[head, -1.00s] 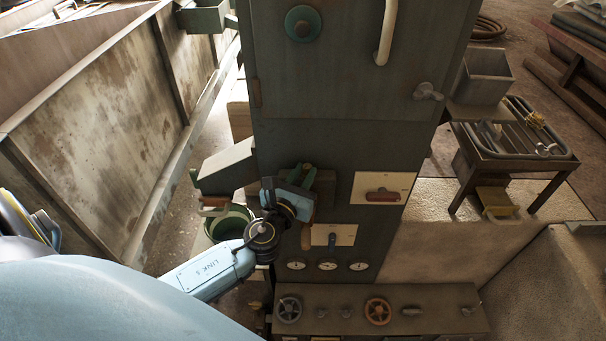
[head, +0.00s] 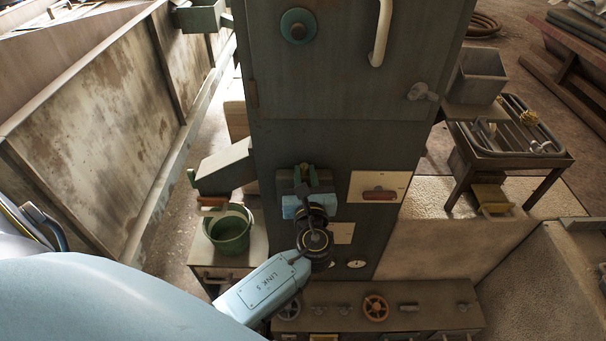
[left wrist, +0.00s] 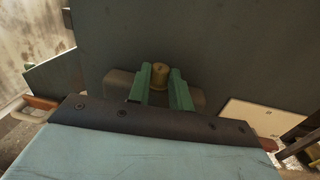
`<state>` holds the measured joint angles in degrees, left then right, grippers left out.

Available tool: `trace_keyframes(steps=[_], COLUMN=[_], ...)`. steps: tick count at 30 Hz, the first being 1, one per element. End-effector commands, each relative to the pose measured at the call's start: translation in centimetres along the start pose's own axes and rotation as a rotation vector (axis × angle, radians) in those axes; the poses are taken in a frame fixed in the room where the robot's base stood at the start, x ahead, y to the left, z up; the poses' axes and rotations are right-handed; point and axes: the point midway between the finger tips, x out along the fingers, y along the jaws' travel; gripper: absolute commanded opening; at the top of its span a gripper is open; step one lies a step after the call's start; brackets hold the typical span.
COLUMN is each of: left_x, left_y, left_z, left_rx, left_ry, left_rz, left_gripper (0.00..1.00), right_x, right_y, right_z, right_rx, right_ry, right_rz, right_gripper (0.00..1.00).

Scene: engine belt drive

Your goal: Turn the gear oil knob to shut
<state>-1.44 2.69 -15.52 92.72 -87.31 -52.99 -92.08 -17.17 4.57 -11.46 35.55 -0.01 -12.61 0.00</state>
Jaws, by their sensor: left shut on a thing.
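My left gripper (head: 308,178) is at the front of the tall dark green cabinet (head: 350,150), its green fingers pointing at the panel. In the left wrist view the fingers (left wrist: 160,80) stand on both sides of a short brass-coloured round knob (left wrist: 160,72) and are shut on it. The knob sits in front of a grey-brown block (left wrist: 119,82) on the panel. In the head view my gripper and wrist hide most of the knob. No label on it can be read. My right gripper is not in view.
A cream plate with a red handle (head: 379,195) is right of the gripper. A box with an orange handle (head: 212,202) and a green bucket (head: 231,232) are at the left. Below is a bench with handwheels (head: 375,307). A tray table (head: 515,155) stands at the right.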

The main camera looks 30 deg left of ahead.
Motion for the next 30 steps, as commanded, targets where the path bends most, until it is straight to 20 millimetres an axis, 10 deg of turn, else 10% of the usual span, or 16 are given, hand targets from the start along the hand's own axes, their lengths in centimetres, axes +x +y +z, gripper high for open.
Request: trace_keyframes(steps=[26,27,30], left_x=[0.04,0.05,0.05], left_y=[-0.42,-0.42,-0.42], left_z=[-0.04,-0.04,-0.03], left_rx=[0.002,0.002,0.002], left_ry=[0.004,0.004,0.004], left_rz=[0.176,0.176,0.176], left_gripper=[0.0,0.25,0.3], right_x=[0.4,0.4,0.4], right_y=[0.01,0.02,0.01], right_z=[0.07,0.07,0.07], right_rx=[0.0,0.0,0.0], right_ry=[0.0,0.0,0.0], right_rz=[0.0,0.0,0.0], right_gripper=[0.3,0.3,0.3])
